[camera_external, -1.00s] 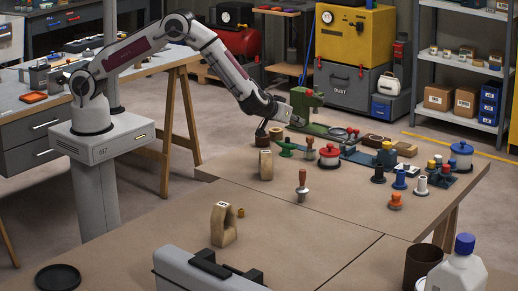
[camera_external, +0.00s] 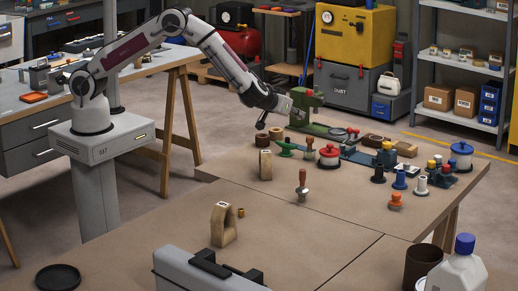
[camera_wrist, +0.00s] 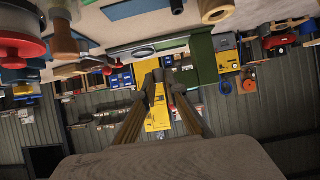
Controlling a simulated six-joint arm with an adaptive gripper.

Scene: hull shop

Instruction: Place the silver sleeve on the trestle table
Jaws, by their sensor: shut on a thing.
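My gripper (camera_external: 262,121) is shut and hangs just above the far left part of the brown bench (camera_external: 320,235). In the wrist view its two fingers (camera_wrist: 158,82) close on a small grey piece (camera_wrist: 158,76), which looks like the silver sleeve; the fingers hide much of it. In the external view the held piece is too small and dark to make out. A table with wooden trestle legs (camera_external: 150,68) stands to the left, beside my base. Its top is pale.
Below my gripper stand a dark round piece (camera_external: 262,140) and a wooden block (camera_external: 265,166). The bench's middle is mostly clear.

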